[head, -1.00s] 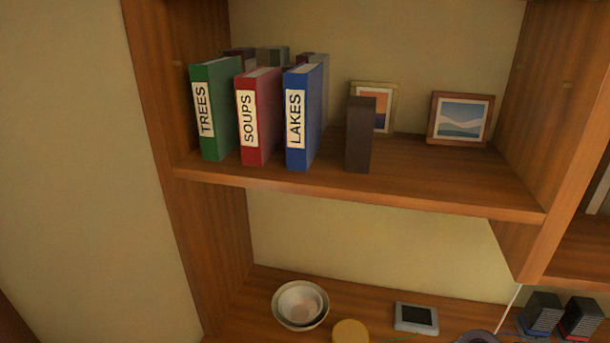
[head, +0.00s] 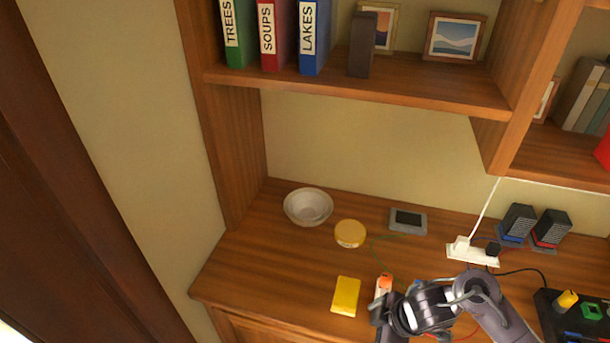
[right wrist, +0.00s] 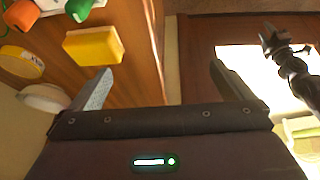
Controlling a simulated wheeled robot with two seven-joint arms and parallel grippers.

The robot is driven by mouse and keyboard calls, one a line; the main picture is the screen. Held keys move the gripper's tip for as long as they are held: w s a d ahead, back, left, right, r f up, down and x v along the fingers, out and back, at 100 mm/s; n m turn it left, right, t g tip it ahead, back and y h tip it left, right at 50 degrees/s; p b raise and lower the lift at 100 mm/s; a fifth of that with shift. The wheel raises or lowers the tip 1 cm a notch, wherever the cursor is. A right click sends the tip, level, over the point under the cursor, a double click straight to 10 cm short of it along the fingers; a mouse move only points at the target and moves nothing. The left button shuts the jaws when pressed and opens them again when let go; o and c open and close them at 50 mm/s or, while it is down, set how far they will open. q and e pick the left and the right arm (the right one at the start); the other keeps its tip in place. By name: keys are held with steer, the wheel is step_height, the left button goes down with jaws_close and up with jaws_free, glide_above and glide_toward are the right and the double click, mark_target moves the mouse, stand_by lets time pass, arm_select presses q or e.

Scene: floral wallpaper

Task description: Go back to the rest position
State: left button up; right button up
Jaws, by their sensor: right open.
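My right gripper (right wrist: 160,76) is open in the right wrist view, with nothing between its fingers. In the head view my right arm comes in from the lower right and its dark wrist part (head: 425,310) is over the desk front, right of a yellow block (head: 345,296). The yellow block also shows beyond the fingers in the right wrist view (right wrist: 93,45). A dark jointed arm, seemingly my left one, shows at the right of that view, with its end (right wrist: 270,40) too small and dark to read. It is not in the head view.
The desk holds a white bowl (head: 308,207), a yellow round tin (head: 350,234), a grey device (head: 408,221), a power strip (head: 472,252) and an orange-topped item (head: 384,284) close to my right arm. A shelf (head: 400,95) with binders overhangs the back. The desk's left front is clear.

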step_height(320, 180, up, 6)
steer(key=w+a+m+t+h, duration=0.2)
steer(key=a+m+t, duration=0.1)
steer(key=m+t, duration=0.15)
steer(key=s+d+r+m+g+h, duration=0.2)
steer(key=s+d+r+m+g, duration=0.1)
steer(key=s+d+m, duration=0.6)
step_height(320, 180, down, 33)
steer(key=s+a+n+g+b, duration=0.1)
steer(key=s+g+b, duration=0.1)
steer(key=s, duration=0.1)
steer(key=s+d+f+b, duration=0.1)
steer(key=s+d+f, duration=0.2)
steer(key=s+f, duration=1.6)
steer(key=shift+d+f+g+b, duration=0.2)
steer(key=shift+g+b, duration=0.15)
